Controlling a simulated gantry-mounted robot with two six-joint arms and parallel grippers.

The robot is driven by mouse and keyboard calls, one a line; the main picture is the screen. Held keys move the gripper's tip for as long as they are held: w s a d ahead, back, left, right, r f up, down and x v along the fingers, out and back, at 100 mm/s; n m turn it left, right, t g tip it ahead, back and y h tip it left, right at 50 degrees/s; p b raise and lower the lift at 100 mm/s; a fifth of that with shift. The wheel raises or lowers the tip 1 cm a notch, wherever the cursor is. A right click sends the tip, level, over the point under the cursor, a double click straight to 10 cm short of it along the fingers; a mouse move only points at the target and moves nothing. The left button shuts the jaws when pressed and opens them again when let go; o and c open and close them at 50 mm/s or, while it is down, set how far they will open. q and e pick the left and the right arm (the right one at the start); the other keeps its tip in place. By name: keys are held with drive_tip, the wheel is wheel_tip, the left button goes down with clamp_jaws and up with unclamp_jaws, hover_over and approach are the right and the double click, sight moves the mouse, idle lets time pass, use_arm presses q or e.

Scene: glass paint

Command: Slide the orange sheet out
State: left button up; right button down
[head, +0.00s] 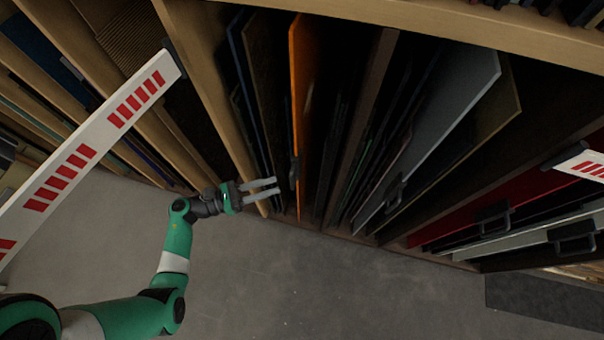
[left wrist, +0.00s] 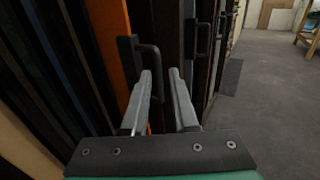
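The orange sheet (head: 299,90) stands upright on edge in a rack slot in the head view, with a dark handle (head: 294,172) on its front edge. In the left wrist view the orange sheet (left wrist: 121,45) is left of the fingers, and its black handle (left wrist: 148,62) shows just beyond the left finger. My left gripper (head: 277,187) is open and empty, its fingertips just left of and close to the handle in the head view. In the left wrist view the left gripper (left wrist: 160,78) has its fingers apart, with the handle near the left fingertip. My right gripper is not in view.
Dark sheets stand on both sides of the orange one. A grey sheet (head: 440,120) with a handle (head: 394,192) and a red sheet (head: 470,216) are to the right. A wooden divider (head: 210,75) is left. The concrete floor (head: 300,290) in front is clear.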

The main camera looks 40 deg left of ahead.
use_arm(q)
drive_tip(key=b+x, duration=0.2)
drive_tip(key=x, duration=0.8)
drive_tip(key=shift+a+r, duration=0.1)
drive_tip(key=shift+a, duration=0.05)
clamp_jaws()
idle(0.9)
